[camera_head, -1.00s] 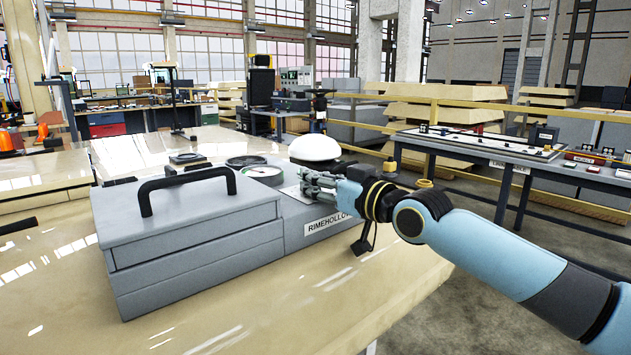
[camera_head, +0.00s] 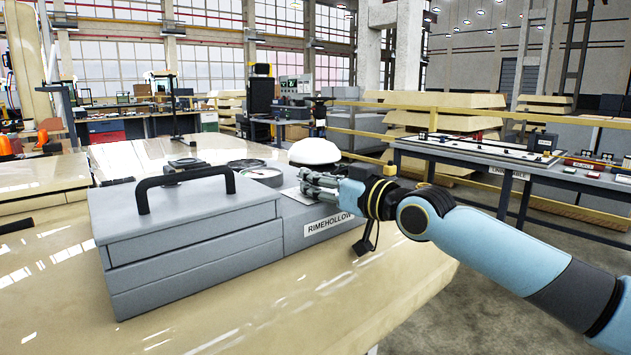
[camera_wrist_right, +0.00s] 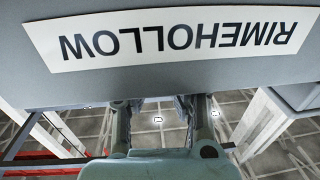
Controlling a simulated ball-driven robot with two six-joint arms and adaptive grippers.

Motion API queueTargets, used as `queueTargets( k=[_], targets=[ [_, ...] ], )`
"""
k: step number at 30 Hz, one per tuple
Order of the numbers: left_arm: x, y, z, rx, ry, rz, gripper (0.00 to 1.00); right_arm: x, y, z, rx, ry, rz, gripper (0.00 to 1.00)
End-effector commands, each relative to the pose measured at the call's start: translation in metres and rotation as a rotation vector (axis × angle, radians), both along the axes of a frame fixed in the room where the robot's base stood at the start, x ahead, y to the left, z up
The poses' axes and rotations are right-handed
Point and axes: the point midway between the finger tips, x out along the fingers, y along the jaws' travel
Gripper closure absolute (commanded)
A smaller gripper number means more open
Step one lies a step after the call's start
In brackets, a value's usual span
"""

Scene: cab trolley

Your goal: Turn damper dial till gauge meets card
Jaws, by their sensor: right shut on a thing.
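The round gauge (camera_head: 264,176) with a pale face and green-edged rim sits on top of the grey box (camera_head: 200,252). Its needle is too small to read. A flat pale plate (camera_head: 293,195), perhaps the card, lies right of it, partly hidden by my right gripper (camera_head: 312,184). That gripper reaches in from the right over the box top and is shut, seemingly on the damper dial, which its fingers hide. In the right wrist view the gripper's fingers (camera_wrist_right: 165,108) run beneath the upside-down RIMEHOLLOW label (camera_wrist_right: 175,38); no dial shows there. My left gripper is not in view.
A black handle (camera_head: 186,183) stands on the box lid. A white dome (camera_head: 314,151) is close behind my right gripper. The bench top (camera_head: 330,310) is clear in front of the box. A side table (camera_head: 470,157) with small items stands at the right.

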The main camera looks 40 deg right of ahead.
Motion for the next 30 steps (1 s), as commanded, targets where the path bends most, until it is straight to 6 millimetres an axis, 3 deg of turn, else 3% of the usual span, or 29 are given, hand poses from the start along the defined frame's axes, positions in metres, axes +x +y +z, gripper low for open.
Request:
queueTargets(
  k=[10,11,16,25,30],
  targets=[
    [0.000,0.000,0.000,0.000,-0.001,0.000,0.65,0.001,0.000,0.007,-0.003,-0.016,0.001,1.00],
    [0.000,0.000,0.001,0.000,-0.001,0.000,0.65,0.001,0.000,0.007,-0.003,-0.016,0.001,0.86],
    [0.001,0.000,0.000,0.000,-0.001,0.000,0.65,0.001,0.000,0.005,-0.003,-0.012,0.001,0.65],
    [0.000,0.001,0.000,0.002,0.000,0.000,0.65,0.000,0.000,0.005,-0.003,-0.007,0.001,0.65],
    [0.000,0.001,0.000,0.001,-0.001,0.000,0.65,0.000,0.000,0.028,-0.007,-0.009,0.003,0.65]
  ],
)
